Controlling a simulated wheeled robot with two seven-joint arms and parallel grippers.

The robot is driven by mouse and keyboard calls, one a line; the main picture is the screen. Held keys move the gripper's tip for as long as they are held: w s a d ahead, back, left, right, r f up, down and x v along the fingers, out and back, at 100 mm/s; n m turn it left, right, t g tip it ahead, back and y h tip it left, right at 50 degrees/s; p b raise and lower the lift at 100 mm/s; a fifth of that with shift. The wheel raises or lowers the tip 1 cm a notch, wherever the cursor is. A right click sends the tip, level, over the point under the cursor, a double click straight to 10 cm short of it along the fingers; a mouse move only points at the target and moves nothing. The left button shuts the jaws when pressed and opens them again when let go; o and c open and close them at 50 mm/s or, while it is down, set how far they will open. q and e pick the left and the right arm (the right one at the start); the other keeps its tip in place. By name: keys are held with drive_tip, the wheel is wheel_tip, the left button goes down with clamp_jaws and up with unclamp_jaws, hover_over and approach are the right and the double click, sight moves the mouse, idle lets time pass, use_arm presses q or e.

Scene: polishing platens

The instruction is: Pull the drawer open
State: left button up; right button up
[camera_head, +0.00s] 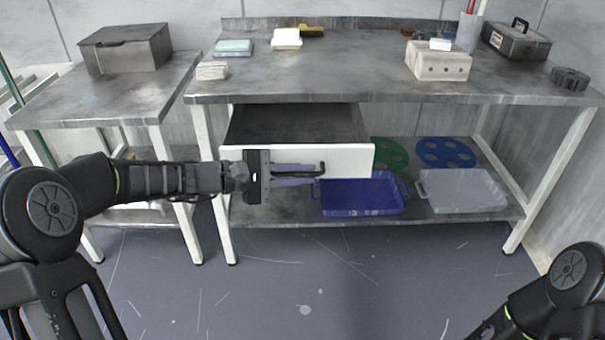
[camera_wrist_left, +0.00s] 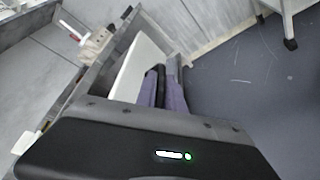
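The drawer with a white front (camera_head: 348,161) hangs under the large grey workbench and stands pulled out, its dark, empty-looking inside showing. Its front also shows in the left wrist view (camera_wrist_left: 142,66). My left gripper (camera_head: 310,174) reaches in from the left along the drawer front. Its purplish fingers lie on both sides of the black handle (camera_head: 322,170) and look shut on it. The left wrist view shows the dark handle (camera_wrist_left: 160,78) between the fingers (camera_wrist_left: 164,84). Only part of my right arm shows at lower right; its gripper is out of view.
The workbench (camera_head: 390,70) bears a beige block (camera_head: 438,62), a black case (camera_head: 515,42) and smaller items. On its lower shelf are a blue tray (camera_head: 362,196), a grey tray (camera_head: 448,190) and green and blue discs. A side table (camera_head: 100,98) stands left. The floor in front is clear.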

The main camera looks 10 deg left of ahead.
use_arm(q)
drive_tip(key=o, duration=0.3)
drive_tip(key=shift+o, duration=0.2)
drive_tip(key=p+v, duration=0.2)
drive_tip(key=v, duration=0.5)
drive_tip(key=shift+s+a+r, duration=0.1)
drive_tip(key=shift+s+a, duration=0.05)
drive_tip(key=shift+a, duration=0.1)
drive_tip(key=shift+s+a, duration=0.1)
drive_tip(key=shift+a, duration=0.05)
